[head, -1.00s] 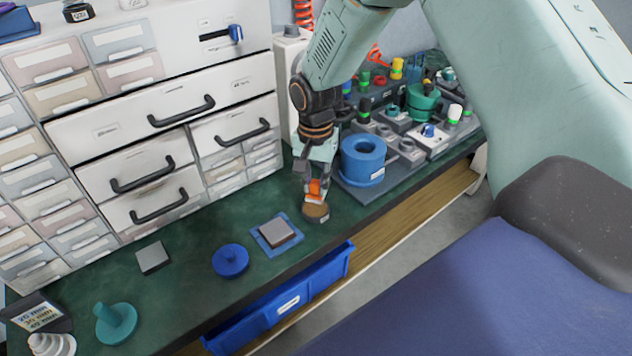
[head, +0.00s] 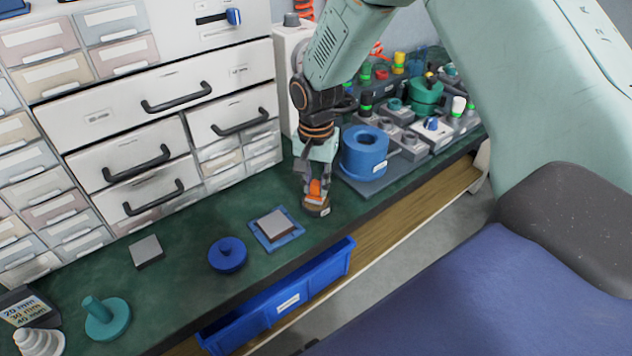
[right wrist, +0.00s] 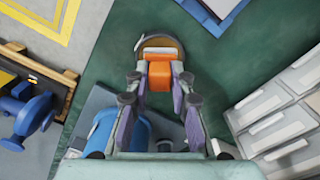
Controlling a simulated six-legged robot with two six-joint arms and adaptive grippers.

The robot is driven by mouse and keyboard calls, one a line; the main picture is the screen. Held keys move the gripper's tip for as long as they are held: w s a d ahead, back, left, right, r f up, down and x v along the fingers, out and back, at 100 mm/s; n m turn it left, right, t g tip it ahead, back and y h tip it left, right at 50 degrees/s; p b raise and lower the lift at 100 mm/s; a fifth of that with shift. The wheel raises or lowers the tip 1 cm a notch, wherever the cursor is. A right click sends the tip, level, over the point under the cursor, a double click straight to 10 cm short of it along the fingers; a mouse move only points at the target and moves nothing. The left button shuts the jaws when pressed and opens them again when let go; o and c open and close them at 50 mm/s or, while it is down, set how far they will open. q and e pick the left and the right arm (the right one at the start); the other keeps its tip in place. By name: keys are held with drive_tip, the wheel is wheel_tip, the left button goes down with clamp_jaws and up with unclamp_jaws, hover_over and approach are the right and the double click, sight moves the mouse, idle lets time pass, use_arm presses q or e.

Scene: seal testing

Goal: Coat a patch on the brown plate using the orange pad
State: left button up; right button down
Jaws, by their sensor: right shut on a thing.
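The orange pad (head: 315,190) is held between the fingers of my right gripper (head: 315,187), which points down over the bench. The round brown plate (head: 317,208) lies on the green bench directly under the pad. In the right wrist view the pad (right wrist: 160,76) sits between the two fingertips and covers part of the brown plate (right wrist: 153,42). The pad's lower end is at or very close to the plate's top; I cannot tell whether they touch. My left gripper is not in view.
A blue ring-shaped block (head: 363,155) stands on a grey base close right of the gripper. A grey square on a blue mat (head: 291,241), a blue disc (head: 227,256) and a teal knobbed disc (head: 108,320) lie to the left. White drawers (head: 150,165) stand behind.

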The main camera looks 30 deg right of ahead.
sight(316, 182)
drive_tip(key=shift+f, duration=0.5)
idle(0.6)
drive_tip(key=shift+s+f+p, duration=0.1)
drive_tip(key=shift+p, duration=0.2)
idle(2.3)
wheel_tip(316, 182, up, 7)
drive_tip(key=p, duration=0.8)
idle(0.3)
idle(0.4)
idle(0.3)
